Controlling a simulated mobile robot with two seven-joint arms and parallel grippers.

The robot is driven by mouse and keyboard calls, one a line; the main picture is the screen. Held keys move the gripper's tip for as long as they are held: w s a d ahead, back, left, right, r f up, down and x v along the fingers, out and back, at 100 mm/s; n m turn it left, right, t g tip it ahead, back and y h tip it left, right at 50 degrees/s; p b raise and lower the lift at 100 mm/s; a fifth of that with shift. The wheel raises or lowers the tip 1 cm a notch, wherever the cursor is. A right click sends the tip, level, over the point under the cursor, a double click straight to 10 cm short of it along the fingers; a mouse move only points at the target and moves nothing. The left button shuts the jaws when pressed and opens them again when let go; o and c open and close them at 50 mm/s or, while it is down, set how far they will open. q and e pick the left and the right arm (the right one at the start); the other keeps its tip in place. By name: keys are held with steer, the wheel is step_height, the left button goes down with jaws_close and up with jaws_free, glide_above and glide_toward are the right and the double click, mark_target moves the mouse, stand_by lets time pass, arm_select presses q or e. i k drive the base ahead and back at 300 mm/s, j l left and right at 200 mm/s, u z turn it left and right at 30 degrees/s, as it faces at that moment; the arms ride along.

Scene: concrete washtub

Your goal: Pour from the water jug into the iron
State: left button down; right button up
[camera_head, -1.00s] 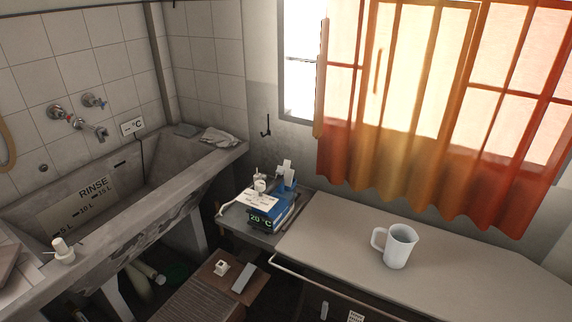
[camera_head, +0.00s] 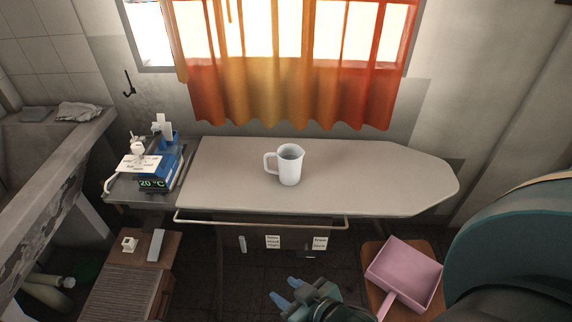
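The white water jug (camera_head: 289,168) stands upright on the ironing board (camera_head: 230,175), its handle to the left. Its inside looks grey-blue at the top. I cannot clearly make out an iron; a small blue and white object (camera_head: 167,132) stands at the board's left end, behind a blue box reading 20 °C (camera_head: 160,178), and could be part of it. My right gripper (camera_head: 286,292) is low at the bottom middle, in front of the board and apart from the jug. Its two blue-tipped fingers are spread with nothing between them. My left gripper is not in view.
A pink dustpan (camera_head: 404,272) lies on a brown stool at the lower right. A metal rail (camera_head: 260,222) runs along the board's front edge. The concrete washtub (camera_head: 50,190) is at the left, a wooden stand (camera_head: 130,280) beside it. The board's right half is clear.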

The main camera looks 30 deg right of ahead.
mark_target(166, 130)
steer(key=i+u, duration=0.3)
steer(key=i, duration=0.15)
steer(key=i+l+u, duration=0.1)
steer(key=i+u, duration=0.25)
steer(key=i, duration=0.15)
